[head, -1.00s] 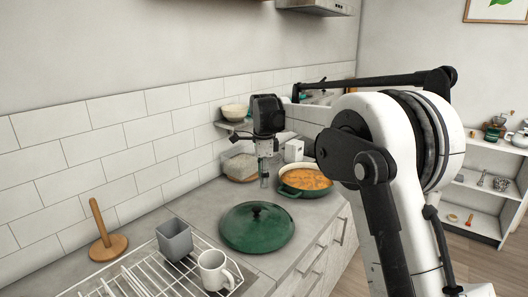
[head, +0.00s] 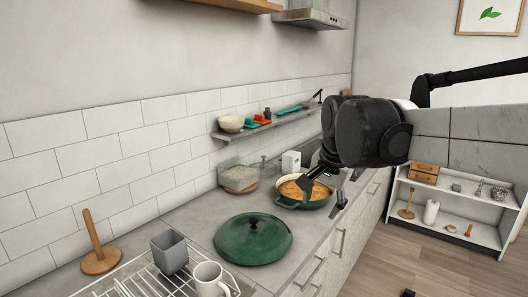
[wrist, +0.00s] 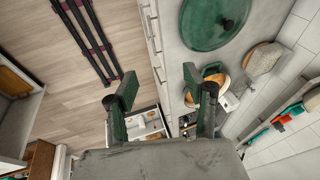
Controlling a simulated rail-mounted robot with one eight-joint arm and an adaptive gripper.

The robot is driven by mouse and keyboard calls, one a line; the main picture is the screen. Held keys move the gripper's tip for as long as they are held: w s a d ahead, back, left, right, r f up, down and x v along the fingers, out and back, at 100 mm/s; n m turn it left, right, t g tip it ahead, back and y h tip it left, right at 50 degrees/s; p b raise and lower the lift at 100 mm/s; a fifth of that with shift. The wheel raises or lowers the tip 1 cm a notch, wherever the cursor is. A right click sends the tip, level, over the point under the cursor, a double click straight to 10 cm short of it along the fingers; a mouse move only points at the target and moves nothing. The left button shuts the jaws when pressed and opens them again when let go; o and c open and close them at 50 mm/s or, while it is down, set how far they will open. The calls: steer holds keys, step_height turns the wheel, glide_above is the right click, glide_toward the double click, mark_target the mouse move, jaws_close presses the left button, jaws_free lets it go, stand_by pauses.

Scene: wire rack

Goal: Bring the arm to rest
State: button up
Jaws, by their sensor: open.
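My gripper (head: 324,190) hangs at the right of the counter in the head view, in front of the pot, with its fingers pointing down. In the wrist view my gripper (wrist: 160,92) shows two dark green-grey fingers spread well apart with nothing between them. The pot (head: 289,203) of orange food stands behind the gripper, partly covered by a finger in the head view. Whether they touch cannot be told there. The green lid (head: 253,240) lies on the counter and also shows in the wrist view (wrist: 215,20).
A wire dish rack (head: 135,281) holds a grey cup (head: 170,252) and a white mug (head: 209,279). A wooden holder (head: 100,258) stands near the wall. A wall shelf (head: 262,129) carries a bowl and utensils. White shelving (head: 452,208) stands at right; open floor (head: 400,250) lies before it.

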steer(key=s+d+f+n+t, duration=0.1)
steer(key=s+d+f+n, duration=0.1)
steer(key=s, duration=0.5)
steer(key=s+d+f+n+t+b, duration=0.1)
steer(key=s+d+f+n, duration=0.1)
steer(key=s+f, duration=0.3)
steer(key=s+d+f+n+t, duration=0.1)
steer(key=s+d+f+n, duration=0.1)
steer(key=s, duration=0.6)
step_height(320, 180, down, 2)
steer(key=shift+s+d+f+n+h, duration=0.1)
steer(key=shift+s+d+n+h, duration=0.25)
steer(key=shift+n, duration=0.35)
